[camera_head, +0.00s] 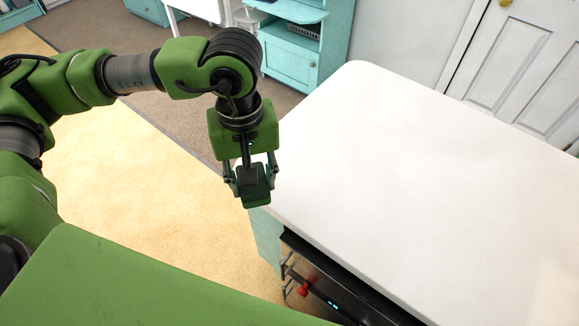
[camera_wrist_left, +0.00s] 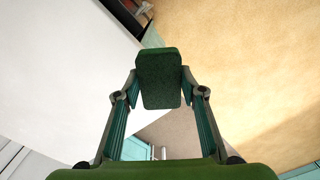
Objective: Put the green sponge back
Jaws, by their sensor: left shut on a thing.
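The green sponge (camera_wrist_left: 159,78) is a dark green block between the two fingers of my left gripper (camera_wrist_left: 160,95) in the left wrist view. In the head view the sponge (camera_head: 257,190) hangs at the lower end of my left gripper (camera_head: 250,178), which points down. The gripper is shut on it. The gripper and sponge appear at the left edge of the white countertop (camera_head: 420,180), with the floor also behind them. I cannot tell the height above the counter. My right gripper is not in view.
The countertop is bare. A teal cabinet (camera_head: 290,60) stands at the back, and a white door (camera_head: 520,60) at the back right. Open floor (camera_head: 150,190) lies to the left.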

